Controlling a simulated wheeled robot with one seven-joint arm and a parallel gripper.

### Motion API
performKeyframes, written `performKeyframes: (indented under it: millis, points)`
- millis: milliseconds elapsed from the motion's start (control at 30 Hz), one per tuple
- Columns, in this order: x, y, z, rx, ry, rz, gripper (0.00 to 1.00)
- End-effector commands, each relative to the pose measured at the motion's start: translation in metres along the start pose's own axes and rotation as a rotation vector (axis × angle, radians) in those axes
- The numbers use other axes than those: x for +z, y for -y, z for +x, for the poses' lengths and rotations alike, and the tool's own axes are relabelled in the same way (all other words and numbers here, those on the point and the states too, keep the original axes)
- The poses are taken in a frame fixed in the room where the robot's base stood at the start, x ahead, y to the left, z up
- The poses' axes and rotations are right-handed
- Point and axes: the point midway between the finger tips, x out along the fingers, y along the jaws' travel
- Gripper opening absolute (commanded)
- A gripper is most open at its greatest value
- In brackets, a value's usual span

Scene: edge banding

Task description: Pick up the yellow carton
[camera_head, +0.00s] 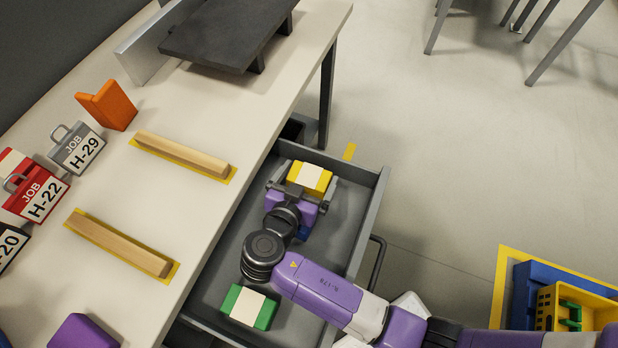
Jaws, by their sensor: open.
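The yellow carton (310,178), with a pale label across its top, lies in the far part of the open grey drawer (340,240). My gripper (306,186) is inside the drawer at the carton, with its fingers apart and one finger on each side of it. I cannot tell whether the fingers touch the carton. My gripper's purple body hides the carton's near side.
A green carton (249,307) with a pale label lies in the near part of the drawer. The worktop (190,240) beside the drawer holds wooden strips, job tags and an orange block (107,105). A yellow crate (575,308) stands in a blue one at lower right.

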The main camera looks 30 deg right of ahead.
Motion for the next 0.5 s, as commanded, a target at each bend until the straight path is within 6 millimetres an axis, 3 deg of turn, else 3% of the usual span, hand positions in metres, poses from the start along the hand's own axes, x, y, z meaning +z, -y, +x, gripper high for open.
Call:
performKeyframes:
  millis: [300, 500]
  points:
    - [0.0003, 0.0003, 0.0052, -0.001, 0.000, 0.000, 0.98]
    - [0.0002, 0.0004, 0.0050, -0.001, 0.000, 0.000, 0.59]
